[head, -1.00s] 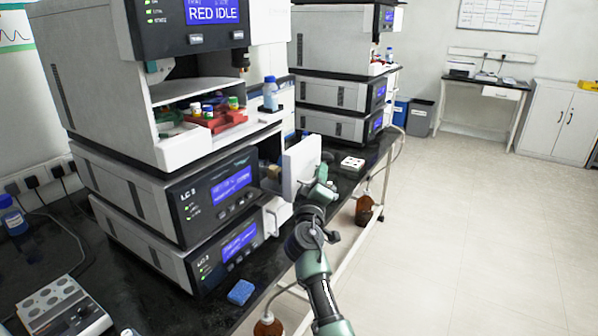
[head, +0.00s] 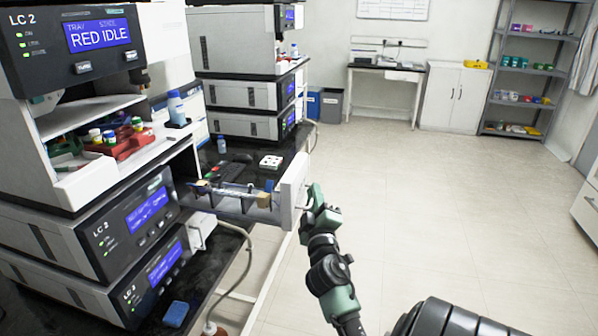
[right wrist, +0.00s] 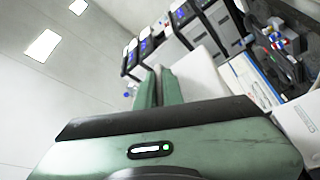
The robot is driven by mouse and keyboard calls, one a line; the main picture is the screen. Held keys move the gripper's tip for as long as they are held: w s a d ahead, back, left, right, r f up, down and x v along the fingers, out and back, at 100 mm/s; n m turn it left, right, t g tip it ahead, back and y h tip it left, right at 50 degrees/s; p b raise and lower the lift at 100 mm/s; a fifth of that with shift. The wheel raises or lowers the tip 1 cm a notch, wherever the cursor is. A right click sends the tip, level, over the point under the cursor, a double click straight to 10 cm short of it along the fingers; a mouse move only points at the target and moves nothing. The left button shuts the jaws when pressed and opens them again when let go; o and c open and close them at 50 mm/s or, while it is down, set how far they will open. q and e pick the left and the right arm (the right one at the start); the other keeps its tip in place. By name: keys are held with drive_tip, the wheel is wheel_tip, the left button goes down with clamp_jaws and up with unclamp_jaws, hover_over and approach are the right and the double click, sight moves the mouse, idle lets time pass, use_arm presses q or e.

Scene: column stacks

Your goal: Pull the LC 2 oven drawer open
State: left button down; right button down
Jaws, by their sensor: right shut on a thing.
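The LC 2 oven drawer (head: 232,203) stands well out of the middle unit of the LC 2 stack (head: 120,228) in the head view. Its white front panel (head: 292,190) is at the right end, and a column with fittings lies inside the drawer. My right gripper (head: 314,200) is at the outer face of the front panel and is shut on the drawer's handle, which the fingers mostly hide. The right wrist view shows the green fingers (right wrist: 158,88) together, beside the white front panel (right wrist: 196,78). My left gripper is not in view.
A blue sponge (head: 176,313) lies on the black bench by the lower unit. A second instrument stack (head: 248,60) stands behind. The floor to the right is clear.

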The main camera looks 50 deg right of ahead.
drive_tip(key=shift+s+d+r, duration=0.1)
drive_tip(key=shift+s+d, duration=0.1)
drive_tip(key=shift+s, duration=0.25)
drive_tip(key=c, duration=1.8)
unclamp_jaws()
drive_tip(key=shift+w, duration=0.1)
drive_tip(key=shift+b+v, duration=1.05)
drive_tip(key=shift+v, duration=2.85)
